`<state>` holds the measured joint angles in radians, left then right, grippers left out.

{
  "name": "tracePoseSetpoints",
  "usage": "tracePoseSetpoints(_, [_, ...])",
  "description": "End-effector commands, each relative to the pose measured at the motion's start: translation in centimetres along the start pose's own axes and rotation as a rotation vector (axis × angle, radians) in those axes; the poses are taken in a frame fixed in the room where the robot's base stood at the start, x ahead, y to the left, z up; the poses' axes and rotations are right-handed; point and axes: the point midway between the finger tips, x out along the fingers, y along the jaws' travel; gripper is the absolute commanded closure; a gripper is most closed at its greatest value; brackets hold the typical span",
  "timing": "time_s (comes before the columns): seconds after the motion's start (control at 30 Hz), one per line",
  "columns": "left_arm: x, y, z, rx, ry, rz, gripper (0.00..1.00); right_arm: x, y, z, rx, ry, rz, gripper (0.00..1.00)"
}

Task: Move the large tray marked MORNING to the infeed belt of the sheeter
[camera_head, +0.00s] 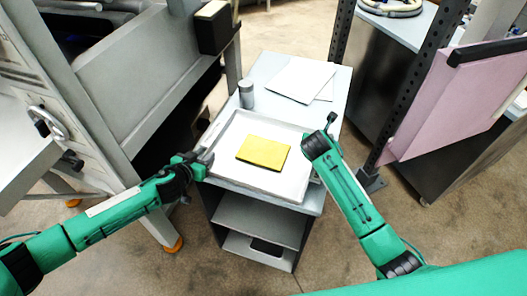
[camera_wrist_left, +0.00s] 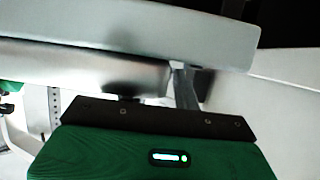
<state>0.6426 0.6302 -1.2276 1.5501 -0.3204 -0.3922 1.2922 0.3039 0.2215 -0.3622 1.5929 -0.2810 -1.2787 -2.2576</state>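A large white tray (camera_head: 228,138) lies flat on a small grey cart (camera_head: 268,66). A yellow block or pad (camera_head: 263,152) lies in it. No MORNING marking is readable. My left gripper (camera_head: 205,158) is at the tray's left rim, seemingly touching or very close. In the left wrist view a grey finger (camera_wrist_left: 185,88) stands beside pale, blurred metal or tray edges; its grip is unclear. My right gripper (camera_head: 330,122) is by the tray's right rim, its fingers mostly hidden by the wrist. The large grey machine (camera_head: 140,70) at left appears to be the sheeter; its infeed belt is not clearly identifiable.
White papers (camera_head: 300,78) and a grey cylinder (camera_head: 246,93) stand behind the tray on the cart. A dark perforated post (camera_head: 405,90) and a pink panel (camera_head: 455,95) are close on the right. A grey ledge (camera_head: 22,165) juts out at far left.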

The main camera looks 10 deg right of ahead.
Motion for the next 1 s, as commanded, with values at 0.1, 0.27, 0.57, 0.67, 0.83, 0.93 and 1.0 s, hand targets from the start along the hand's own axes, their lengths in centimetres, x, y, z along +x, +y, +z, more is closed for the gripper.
tracePoseSetpoints(0.1, [-0.02,0.0,0.01,0.0,0.0,0.0,0.83,-0.02,0.01,0.0,0.0,0.0,0.0,0.83])
tracePoseSetpoints(0.27, [-0.03,0.0,0.01,0.0,0.0,0.0,1.0,-0.02,0.01,-0.01,0.0,0.0,0.0,1.0])
tracePoseSetpoints(0.57, [-0.03,-0.03,0.02,0.0,0.0,-0.001,1.0,-0.03,0.0,-0.01,0.0,0.001,0.0,1.0])
tracePoseSetpoints(0.67, [-0.04,-0.03,0.02,0.0,0.0,-0.001,1.0,-0.03,0.0,-0.02,0.0,0.001,0.0,1.0])
tracePoseSetpoints(0.83, [-0.04,-0.04,0.02,0.0,0.0,-0.001,1.0,-0.02,-0.01,-0.02,0.0,0.001,0.0,1.0])
tracePoseSetpoints(0.93, [-0.04,-0.05,0.03,0.0,-0.001,-0.001,1.0,-0.02,-0.01,-0.02,0.0,0.001,0.0,1.0])
tracePoseSetpoints(1.0, [-0.04,-0.05,0.03,0.0,-0.001,-0.001,1.0,-0.02,-0.01,-0.02,0.0,0.001,0.0,1.0])
